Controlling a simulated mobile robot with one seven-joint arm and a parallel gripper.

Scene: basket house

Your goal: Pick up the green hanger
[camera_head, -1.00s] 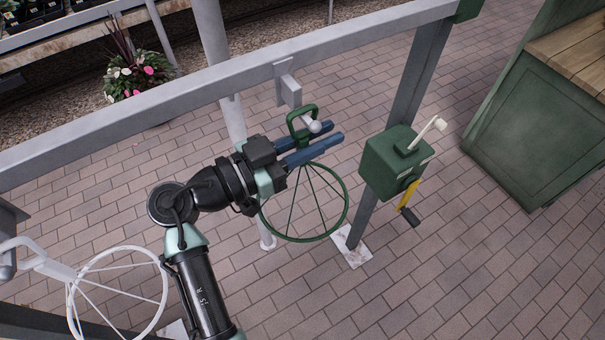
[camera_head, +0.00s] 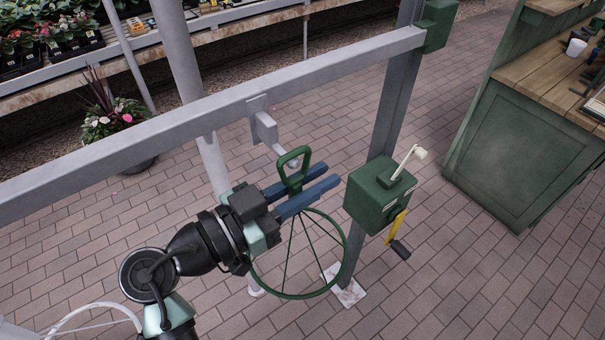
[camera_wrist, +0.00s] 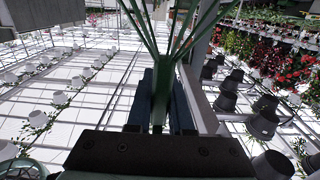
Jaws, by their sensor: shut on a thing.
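The green hanger (camera_head: 346,243) has a closed loop handle at the top and a spoked ring at the bottom. My gripper (camera_head: 331,177) comes from the left, its two blue fingers shut on the hanger's stem just below the loop. In the wrist view, the green stem (camera_wrist: 162,92) runs between the fingers and spokes fan out beyond. The loop is at the knobbed end of a grey peg (camera_head: 268,132) on the rail. The knob shows within the loop's outline; I cannot tell whether the loop still rests on it.
A grey rail (camera_head: 190,105) crosses behind my gripper. A green crank box (camera_head: 376,197) on a post stands close right of the fingertips. A white hanger (camera_head: 97,308) shows at lower left. A green counter (camera_head: 525,165) stands at right. Brick floor lies open between.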

